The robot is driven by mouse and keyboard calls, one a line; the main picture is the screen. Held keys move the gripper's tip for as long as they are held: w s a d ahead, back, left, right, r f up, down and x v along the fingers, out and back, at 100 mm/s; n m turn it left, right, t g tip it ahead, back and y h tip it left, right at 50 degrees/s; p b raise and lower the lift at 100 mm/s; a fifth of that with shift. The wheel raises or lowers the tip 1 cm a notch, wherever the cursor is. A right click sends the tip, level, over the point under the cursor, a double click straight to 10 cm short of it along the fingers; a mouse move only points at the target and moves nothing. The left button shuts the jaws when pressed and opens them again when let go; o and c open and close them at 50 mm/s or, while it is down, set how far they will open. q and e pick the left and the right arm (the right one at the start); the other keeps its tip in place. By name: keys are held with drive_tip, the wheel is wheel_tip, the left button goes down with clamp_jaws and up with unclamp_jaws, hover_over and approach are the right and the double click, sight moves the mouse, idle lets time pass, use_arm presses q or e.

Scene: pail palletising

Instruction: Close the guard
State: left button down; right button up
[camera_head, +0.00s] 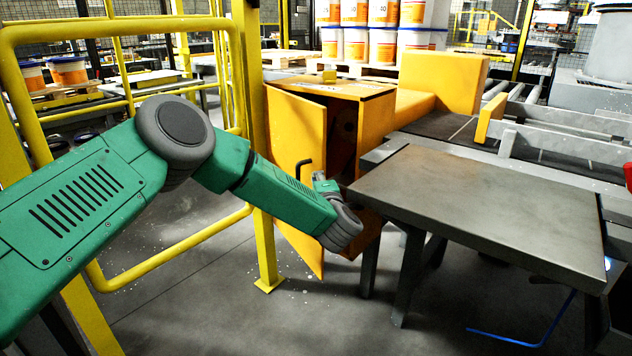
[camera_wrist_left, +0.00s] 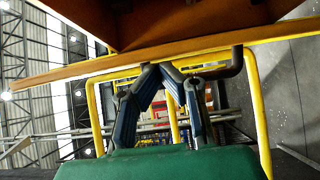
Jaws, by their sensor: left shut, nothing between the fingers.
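The guard (camera_head: 297,135) is an orange hinged panel on the front of an orange cabinet (camera_head: 385,140). It stands ajar, swung out from the cabinet, with a dark gap at its right side. A black handle (camera_head: 304,168) sticks out from it. My left arm reaches in from the left, its wrist bent in front of the guard's lower right part; the gripper is mostly hidden there. In the left wrist view, my left gripper (camera_wrist_left: 158,70) is shut and empty. Its tips are close to the guard's edge (camera_wrist_left: 130,66), beside the handle (camera_wrist_left: 236,62); contact is unclear. My right gripper is out of view.
A grey metal table (camera_head: 480,205) stands right of the cabinet, close to my left wrist. A yellow tubular frame and post (camera_head: 265,235) stand left of the guard. A conveyor (camera_head: 440,125) runs behind the table. Pails (camera_head: 385,45) are stacked behind. Floor below is clear.

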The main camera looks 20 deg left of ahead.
use_arm(q)
drive_tip(key=shift+d, duration=0.3)
